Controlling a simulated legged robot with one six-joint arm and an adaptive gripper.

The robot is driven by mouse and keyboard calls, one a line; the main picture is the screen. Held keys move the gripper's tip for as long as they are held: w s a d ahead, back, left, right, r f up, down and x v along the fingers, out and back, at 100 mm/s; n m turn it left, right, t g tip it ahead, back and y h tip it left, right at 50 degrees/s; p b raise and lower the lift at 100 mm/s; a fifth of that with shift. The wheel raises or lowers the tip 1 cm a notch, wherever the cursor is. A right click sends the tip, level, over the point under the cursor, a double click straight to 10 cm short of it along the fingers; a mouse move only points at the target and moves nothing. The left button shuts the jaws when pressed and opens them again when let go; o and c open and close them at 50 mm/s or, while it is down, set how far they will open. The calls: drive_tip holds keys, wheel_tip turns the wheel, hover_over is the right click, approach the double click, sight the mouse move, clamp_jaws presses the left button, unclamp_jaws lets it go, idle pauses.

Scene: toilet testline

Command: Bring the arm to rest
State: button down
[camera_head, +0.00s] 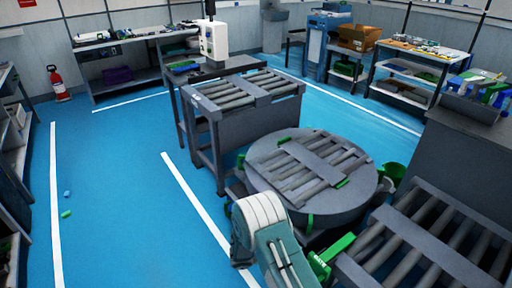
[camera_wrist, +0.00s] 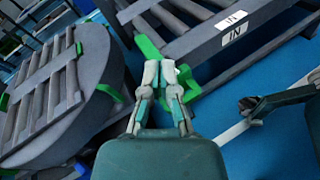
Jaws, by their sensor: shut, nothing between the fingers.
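My gripper (camera_wrist: 159,75) shows in the wrist view with its two pale fingertips together. It is shut and empty. In that view it points toward a green bracket (camera_wrist: 150,50) at the end of a roller conveyor; I cannot tell how far apart they are. In the head view my pale and teal arm (camera_head: 268,232) reaches up from the bottom middle, and the gripper itself cannot be made out there. The arm appears in front of the round roller turntable (camera_head: 262,172).
A roller conveyor (camera_head: 405,262) stands at the lower right; its IN labels (camera_wrist: 234,35) show in the wrist view. Another conveyor (camera_head: 235,97) stands behind the turntable. Small blue and green pieces (camera_head: 67,214) lie on the floor at left. Open blue floor lies left of the arm.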

drive_tip(key=s+d+r+m+g+y, duration=0.1)
drive_tip(key=s+r+m+y, duration=0.15)
drive_tip(key=r, duration=0.55)
drive_tip(key=s+d+r+m+g+y, duration=0.2)
drive_tip(key=s+r+m, duration=0.15)
drive_tip(key=r, duration=0.45)
drive_tip(key=s+d+r+m+g+y, duration=0.1)
drive_tip(key=s+r+m+y, duration=0.2)
drive_tip(key=r, duration=0.6)
drive_tip(key=s+a+r+m+t+y, duration=0.2)
drive_tip(key=s+r+m+t+y, duration=0.4)
drive_tip(key=s+r, duration=0.7)
drive_tip(key=s+m+y, duration=0.2)
drive_tip(key=s, duration=0.1)
drive_tip(key=shift+s+a, duration=0.15)
